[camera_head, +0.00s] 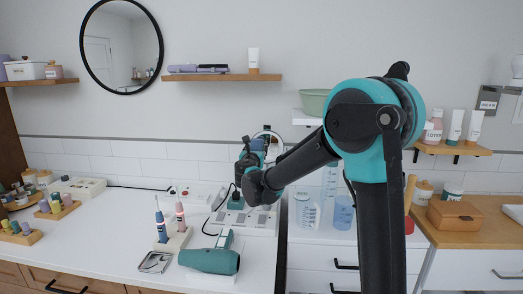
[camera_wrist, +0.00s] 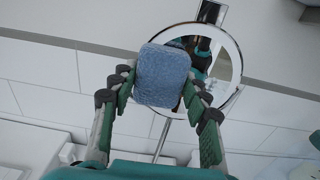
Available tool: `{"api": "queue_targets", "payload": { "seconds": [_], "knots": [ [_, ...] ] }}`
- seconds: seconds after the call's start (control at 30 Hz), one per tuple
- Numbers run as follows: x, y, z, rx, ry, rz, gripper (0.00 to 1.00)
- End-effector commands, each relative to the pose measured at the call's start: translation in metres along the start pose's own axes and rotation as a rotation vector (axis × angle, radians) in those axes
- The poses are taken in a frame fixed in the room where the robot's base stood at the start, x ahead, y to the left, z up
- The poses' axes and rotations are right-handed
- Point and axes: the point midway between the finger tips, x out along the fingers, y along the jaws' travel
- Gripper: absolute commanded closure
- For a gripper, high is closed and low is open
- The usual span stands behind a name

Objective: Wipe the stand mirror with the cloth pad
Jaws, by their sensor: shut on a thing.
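The cloth pad (camera_wrist: 162,76) is a blue, rounded, fuzzy block in the wrist view. My gripper (camera_wrist: 158,90) is shut on it, with a green-padded finger on each side. The stand mirror (camera_wrist: 222,68) is a round glass with a white rim on a thin stem. It is behind the pad, which covers its left part. I cannot tell whether the pad touches the glass. The glass reflects dark and teal parts of my arm. In the head view my gripper (camera_head: 252,158) is at the back of the counter and hides most of the mirror.
A teal hair dryer (camera_head: 208,261) and two toothbrushes in a holder (camera_head: 172,243) stand on the white counter (camera_head: 110,240) in front. A power strip (camera_head: 188,193) and cords lie near the wall. Clear cups (camera_head: 343,212) stand to the right. The counter's left middle is clear.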

Motion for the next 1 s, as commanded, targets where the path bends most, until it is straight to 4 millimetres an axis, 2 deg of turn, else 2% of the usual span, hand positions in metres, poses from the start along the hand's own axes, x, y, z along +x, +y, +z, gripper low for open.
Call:
{"api": "queue_targets", "payload": {
  "seconds": [0.43, 1.0],
  "knots": [
    [-0.005, 0.002, 0.0, 0.0, 0.0, 0.0, 0.81],
    [-0.055, 0.002, 0.0, 0.0, 0.0, 0.0, 0.81]
  ]
}}
